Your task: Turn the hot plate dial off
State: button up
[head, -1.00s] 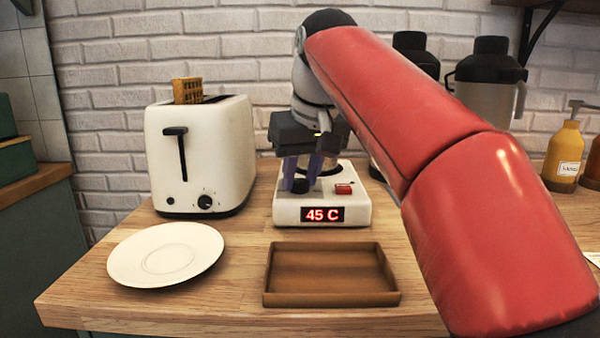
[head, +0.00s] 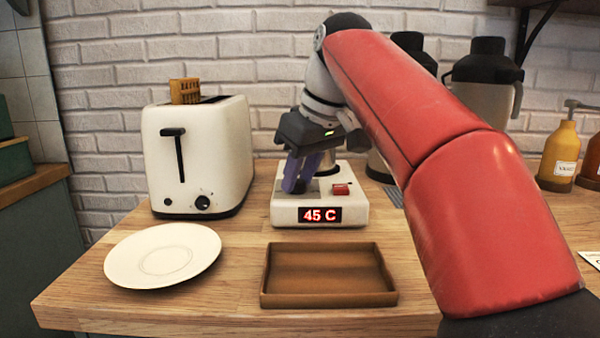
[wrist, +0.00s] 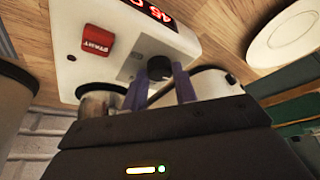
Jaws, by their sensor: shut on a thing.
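The white hot plate (head: 350,211) stands on the wooden counter, its red display (head: 320,215) reading 45 C. Its red START button (head: 341,189) shows at the right of its top, and also in the wrist view (wrist: 99,42). The dark round dial (wrist: 159,67) shows in the wrist view between my purple fingertips. My gripper (head: 295,189) reaches down over the left part of the hot plate, tilted, and is shut on the dial. Which setting the dial points to cannot be told.
A white toaster (head: 203,155) holding a waffle (head: 184,91) stands left of the hot plate. A white plate (head: 195,240) and an empty brown tray (head: 330,299) lie in front. Dark-topped jugs (head: 487,90) and sauce bottles (head: 560,155) stand at the right.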

jog(key=o, duration=1)
jog(key=shift+c, duration=0.2)
jog(key=v, duration=0.7)
jog(key=shift+r, duration=0.4)
jog(key=shift+s, duration=0.15)
